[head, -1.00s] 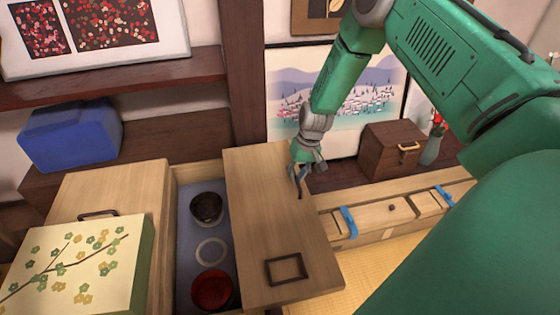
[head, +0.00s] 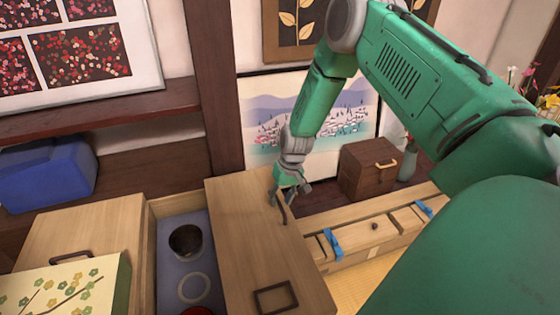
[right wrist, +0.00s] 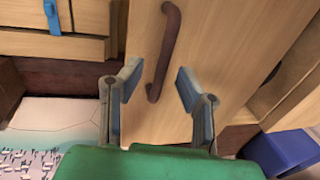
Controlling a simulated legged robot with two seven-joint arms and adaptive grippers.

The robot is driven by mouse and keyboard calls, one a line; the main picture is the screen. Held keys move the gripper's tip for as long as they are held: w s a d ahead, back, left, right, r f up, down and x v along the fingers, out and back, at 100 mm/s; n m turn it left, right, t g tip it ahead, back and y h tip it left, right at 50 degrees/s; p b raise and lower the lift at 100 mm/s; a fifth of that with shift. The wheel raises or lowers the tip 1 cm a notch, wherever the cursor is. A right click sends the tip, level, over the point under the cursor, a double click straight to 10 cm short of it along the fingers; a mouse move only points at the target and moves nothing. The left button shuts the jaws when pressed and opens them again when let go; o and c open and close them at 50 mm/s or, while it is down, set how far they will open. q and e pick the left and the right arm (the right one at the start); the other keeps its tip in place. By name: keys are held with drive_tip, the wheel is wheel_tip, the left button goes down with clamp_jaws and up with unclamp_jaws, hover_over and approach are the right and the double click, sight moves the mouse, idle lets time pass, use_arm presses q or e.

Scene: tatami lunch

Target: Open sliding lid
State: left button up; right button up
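The sliding lid (head: 235,235) is a light wooden panel on the right part of a low box in the head view. The box stands partly open to the left of this lid. My right gripper (head: 289,191) is at the bar handle. In the right wrist view, its two fingers (right wrist: 157,88) are apart, with the bar handle (right wrist: 168,45) running between and beyond their tips, not clamped. My left gripper is not in view.
In the open compartment are a dark bowl (head: 186,241), a pale ring (head: 194,288) and a red bowl (head: 199,311). A second wooden panel (head: 100,225) and a flowered box (head: 115,287) are at left. A drawer unit (head: 365,240) with blue straps stands at right.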

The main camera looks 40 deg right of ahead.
wheel_tip(320, 180, up, 11)
drive_tip(key=d, duration=0.1)
drive_tip(key=shift+s+d, duration=0.4)
drive_tip(key=shift+s, duration=0.05)
